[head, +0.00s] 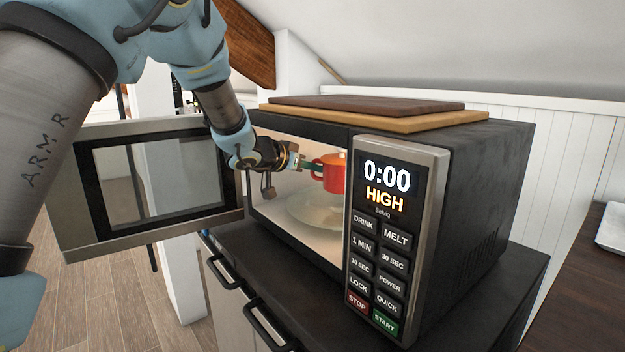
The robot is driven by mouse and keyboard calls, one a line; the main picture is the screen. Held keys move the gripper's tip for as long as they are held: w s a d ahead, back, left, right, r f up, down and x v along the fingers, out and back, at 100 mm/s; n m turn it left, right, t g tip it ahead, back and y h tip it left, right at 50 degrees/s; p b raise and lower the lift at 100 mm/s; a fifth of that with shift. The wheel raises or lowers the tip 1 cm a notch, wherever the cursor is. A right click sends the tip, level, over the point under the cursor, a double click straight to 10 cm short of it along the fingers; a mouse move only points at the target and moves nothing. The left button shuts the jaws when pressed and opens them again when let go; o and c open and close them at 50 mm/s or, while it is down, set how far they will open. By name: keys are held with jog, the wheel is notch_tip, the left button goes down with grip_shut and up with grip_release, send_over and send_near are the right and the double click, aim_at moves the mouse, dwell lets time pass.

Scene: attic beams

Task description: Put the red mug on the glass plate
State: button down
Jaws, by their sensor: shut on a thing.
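The red mug (333,174) is inside the open microwave, upright and raised above the glass plate (312,212). The mug's right side is hidden behind the control panel. My gripper (312,167) reaches in through the opening from the left and is shut on the mug at its left side. The round glass plate lies on the microwave floor below the mug, with a visible gap between them. Its right part is hidden by the control panel.
The microwave (487,190) stands on a dark cabinet top (520,290). Its door (150,185) is swung open to the left, beside my arm. Two wooden boards (390,115) lie on top. The control panel (387,240) reads 0:00 HIGH. A dark wooden surface (575,280) is at the right.

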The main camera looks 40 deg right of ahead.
notch_tip(320, 180, down, 4)
jog(key=shift+d+r, duration=0.1)
jog(key=shift+r, duration=0.15)
jog(key=c, duration=0.9)
grip_release()
jog(key=b+v, duration=0.1)
jog(key=v, duration=1.1)
jog(key=shift+s, duration=0.1)
